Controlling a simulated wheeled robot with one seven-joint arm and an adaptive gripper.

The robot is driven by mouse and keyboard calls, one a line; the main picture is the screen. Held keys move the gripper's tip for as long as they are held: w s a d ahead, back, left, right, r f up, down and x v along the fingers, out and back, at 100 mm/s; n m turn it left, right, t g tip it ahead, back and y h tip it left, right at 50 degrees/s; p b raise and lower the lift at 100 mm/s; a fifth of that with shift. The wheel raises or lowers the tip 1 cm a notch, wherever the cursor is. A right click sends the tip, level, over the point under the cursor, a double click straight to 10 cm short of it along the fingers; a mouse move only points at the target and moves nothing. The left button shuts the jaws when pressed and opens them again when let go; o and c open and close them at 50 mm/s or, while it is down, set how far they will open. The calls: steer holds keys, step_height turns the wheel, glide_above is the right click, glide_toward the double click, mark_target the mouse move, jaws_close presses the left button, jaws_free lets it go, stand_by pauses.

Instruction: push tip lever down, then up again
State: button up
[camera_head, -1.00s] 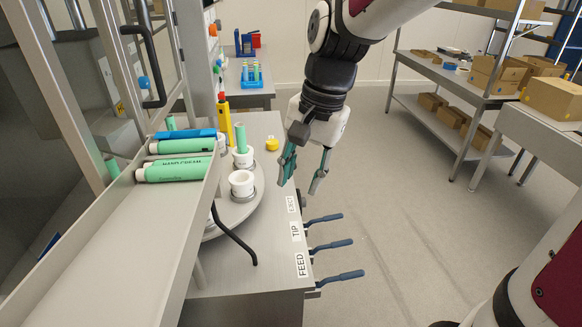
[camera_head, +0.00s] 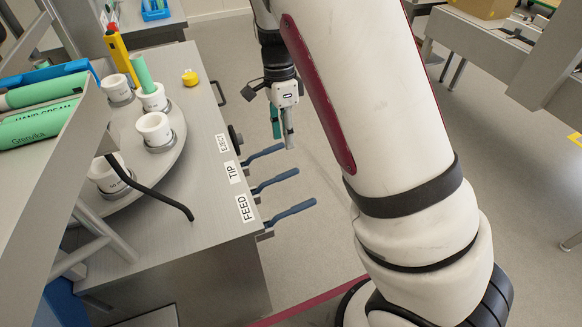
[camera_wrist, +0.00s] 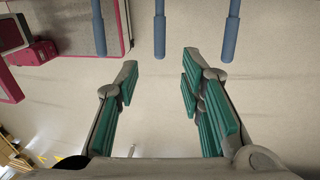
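The tip lever (camera_head: 275,181) is the middle of three blue-handled levers on the side of the machine table, beside the label TIP. It points outward and slightly up, in line with its neighbours. My gripper (camera_head: 282,130) hangs beyond the levers, near the eject lever (camera_head: 263,154), with no clear contact. In the wrist view my gripper (camera_wrist: 158,82) is open and empty, its green-padded fingers spread apart. The middle lever (camera_wrist: 159,30) lies ahead, between the directions of the two fingers and apart from them.
The feed lever (camera_head: 291,212) is nearest the camera. A round turntable with white cups (camera_head: 154,129) and a green tube (camera_head: 142,71) stands on the table. A yellow round part (camera_head: 190,78) lies near its back. Open floor lies right of the levers.

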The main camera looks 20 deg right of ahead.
steer(key=f, duration=0.3)
steer(key=s+f, duration=0.1)
steer(key=f, duration=0.3)
steer(key=s+f+b, duration=0.1)
steer(key=f, duration=0.2)
steer(key=shift+a+f, duration=0.1)
steer(key=shift+f, duration=0.3)
jaws_close()
